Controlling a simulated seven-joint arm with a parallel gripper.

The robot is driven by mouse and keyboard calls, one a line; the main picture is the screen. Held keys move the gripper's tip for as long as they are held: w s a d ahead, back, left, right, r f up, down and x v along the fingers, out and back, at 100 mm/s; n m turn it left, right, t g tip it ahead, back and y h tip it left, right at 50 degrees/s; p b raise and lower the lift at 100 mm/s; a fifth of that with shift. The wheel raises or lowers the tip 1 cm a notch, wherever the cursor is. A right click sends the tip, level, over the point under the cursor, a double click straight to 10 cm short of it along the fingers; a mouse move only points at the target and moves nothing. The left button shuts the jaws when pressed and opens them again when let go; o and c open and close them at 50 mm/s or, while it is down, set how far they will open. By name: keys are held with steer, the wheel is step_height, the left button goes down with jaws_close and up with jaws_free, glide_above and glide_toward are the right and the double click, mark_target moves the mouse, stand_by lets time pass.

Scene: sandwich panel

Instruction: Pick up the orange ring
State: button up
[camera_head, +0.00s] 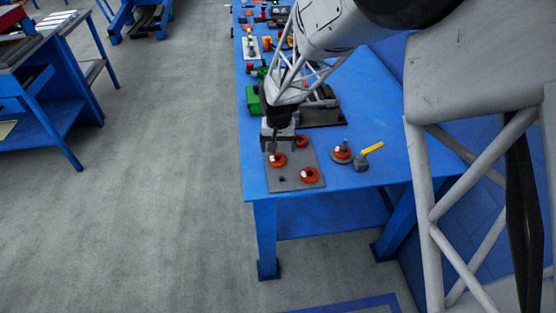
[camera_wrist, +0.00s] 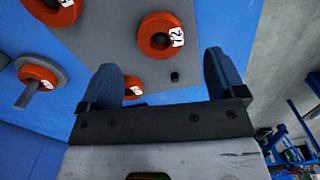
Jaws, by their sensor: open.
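Several orange rings with white tags lie on a grey panel (camera_head: 295,184). In the head view one ring (camera_head: 278,160) is just below my gripper (camera_head: 278,146), another ring (camera_head: 309,175) is near the panel's front right, and a third (camera_head: 302,141) is behind. A further ring (camera_head: 342,154) sits around a grey peg to the right of the panel. In the wrist view my gripper (camera_wrist: 161,62) is open with nothing gripped. One ring (camera_wrist: 163,36) shows whole beyond the fingertips. Another (camera_wrist: 133,86) is partly hidden by the left finger and the gripper's body.
A yellow-handled hammer (camera_head: 368,153) lies right of the peg ring. A small black stub (camera_wrist: 175,77) stands on the panel. Green blocks (camera_head: 254,100) and other parts crowd the blue table (camera_head: 262,186) farther back. The table's front right is clear.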

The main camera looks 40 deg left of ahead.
mark_target(278, 158)
steer(key=shift+f, duration=2.6)
steer(key=c, duration=1)
steer(key=shift+r, duration=0.15)
steer(key=shift+w+a+r, duration=0.1)
steer(key=shift+r, duration=1.4)
steer(key=shift+s+d+r, duration=0.2)
steer(key=shift+s+d, duration=0.05)
steer(key=s+d, duration=0.3)
steer(key=d, duration=0.1)
steer(key=s+d+r, duration=0.1)
steer(key=s+d, duration=0.2)
steer(key=d, duration=0.1)
steer(key=s+d, duration=0.3)
steer(key=shift+s+d+r, duration=0.15)
steer(key=shift+s+d, duration=0.25)
